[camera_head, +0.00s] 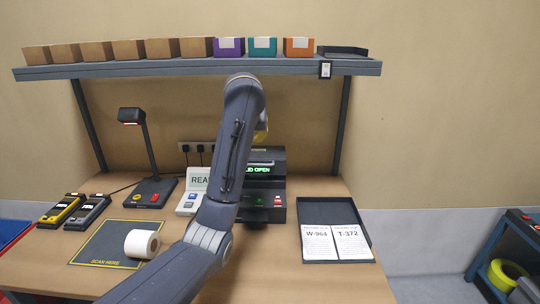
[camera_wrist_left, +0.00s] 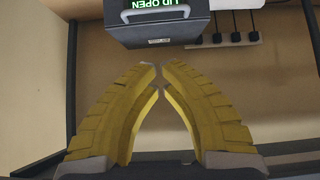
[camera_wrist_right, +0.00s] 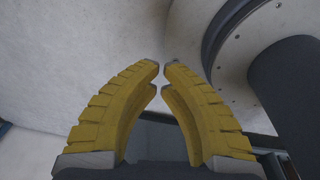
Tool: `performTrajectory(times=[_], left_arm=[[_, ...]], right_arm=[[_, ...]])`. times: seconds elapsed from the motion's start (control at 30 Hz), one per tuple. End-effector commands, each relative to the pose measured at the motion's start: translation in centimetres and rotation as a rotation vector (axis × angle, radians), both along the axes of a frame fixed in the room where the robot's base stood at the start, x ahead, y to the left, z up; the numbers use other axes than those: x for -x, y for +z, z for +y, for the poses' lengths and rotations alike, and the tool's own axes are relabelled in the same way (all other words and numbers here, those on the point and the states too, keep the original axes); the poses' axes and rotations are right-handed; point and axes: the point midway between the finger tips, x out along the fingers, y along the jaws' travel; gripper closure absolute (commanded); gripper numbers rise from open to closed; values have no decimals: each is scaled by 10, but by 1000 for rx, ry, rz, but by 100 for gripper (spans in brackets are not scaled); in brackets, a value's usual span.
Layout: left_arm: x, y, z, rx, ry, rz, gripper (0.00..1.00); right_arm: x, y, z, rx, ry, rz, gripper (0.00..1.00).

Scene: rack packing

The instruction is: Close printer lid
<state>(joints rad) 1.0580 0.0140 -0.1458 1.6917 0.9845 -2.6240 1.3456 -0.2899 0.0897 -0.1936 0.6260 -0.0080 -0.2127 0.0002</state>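The dark label printer (camera_head: 278,185) stands at the back middle of the table, partly hidden by my left arm. Its green display (camera_head: 262,170) reads LID OPEN. In the left wrist view the printer (camera_wrist_left: 190,30) shows upside down at the top, with a grey handle (camera_wrist_left: 156,15) below the display. My left gripper (camera_head: 262,130) is mostly hidden behind its arm, above the printer. Its fingers (camera_wrist_left: 160,66) meet at the tips with nothing between them, apart from the handle. My right gripper (camera_wrist_right: 162,66) shows only in its wrist view, its tips almost together and empty.
A shelf (camera_head: 200,67) with several boxes spans above. A lamp scanner (camera_head: 148,185), a READY sign device (camera_head: 193,190) and a paper roll (camera_head: 142,243) on a scan mat (camera_head: 95,250) are left of the printer. A tray (camera_head: 345,212) with two cards lies right.

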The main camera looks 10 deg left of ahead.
Motion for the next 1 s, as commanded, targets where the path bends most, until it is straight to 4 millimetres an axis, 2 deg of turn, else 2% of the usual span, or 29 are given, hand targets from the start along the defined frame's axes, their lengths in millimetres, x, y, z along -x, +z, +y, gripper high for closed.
performTrajectory(times=[0.1, 0.27, 0.9, 1.0], left_arm=[[1, 5, -3, -15, -8, 0, 100], [-5, 0, -2, -21, -9, 1, 100], [-64, -60, 11, -18, -8, 2, 100], [-68, -72, 12, -18, -8, 3, 100]], right_arm=[[13, -1, 10, -9, -1, 20, 100], [16, -1, 11, -11, -1, 25, 100], [15, -1, 11, -10, -1, 23, 100], [15, -1, 11, -10, -1, 23, 100]])
